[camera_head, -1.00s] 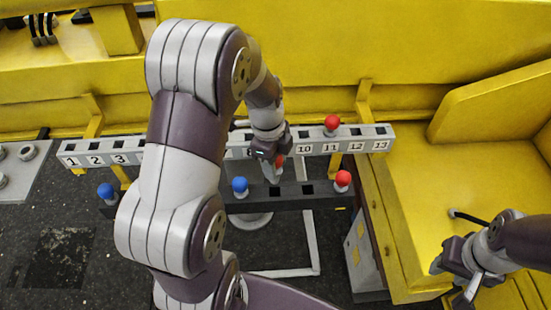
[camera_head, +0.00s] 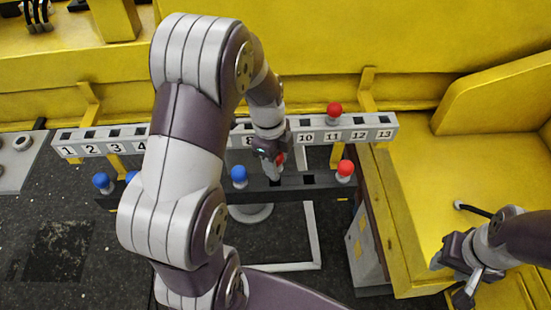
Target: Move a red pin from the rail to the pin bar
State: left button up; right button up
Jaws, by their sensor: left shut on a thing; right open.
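A light grey bar (camera_head: 309,138) with numbered square slots runs across the back. A red pin (camera_head: 335,109) stands upright in it near number 11. A lower dark bar (camera_head: 325,184) in front of it holds a red pin (camera_head: 345,168) at its right end and blue pins further left. My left gripper (camera_head: 275,168) is shut on another red pin (camera_head: 281,158), mostly hidden by the fingers, just over the dark bar's middle. I cannot tell whether this pin touches a slot. My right gripper (camera_head: 456,278) is open and empty at the lower right.
Blue pins (camera_head: 239,174) and (camera_head: 102,181) stand in the dark bar. My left arm hides part of both bars. A yellow structure (camera_head: 430,85) rises behind and at right. An empty slot (camera_head: 308,179) shows right of my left gripper.

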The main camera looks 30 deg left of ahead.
pick_arm(q)
jog(key=shift+f, duration=0.1)
jog(key=shift+f+b, duration=2.4)
jog(key=shift+f, duration=0.45)
jog(key=o, duration=1.3)
jog(key=shift+r, duration=0.1)
jog(key=r, duration=0.2)
jog(key=r+b, duration=0.1)
jog(key=r, duration=0.2)
jog(key=a+r, duration=0.1)
jog(key=r, duration=0.1)
jog(key=shift+r+b, duration=0.3)
jog(key=shift+b, duration=0.1)
jog(key=r+p, duration=0.4)
jog(key=r, duration=0.1)
jog(key=shift+a, duration=0.2)
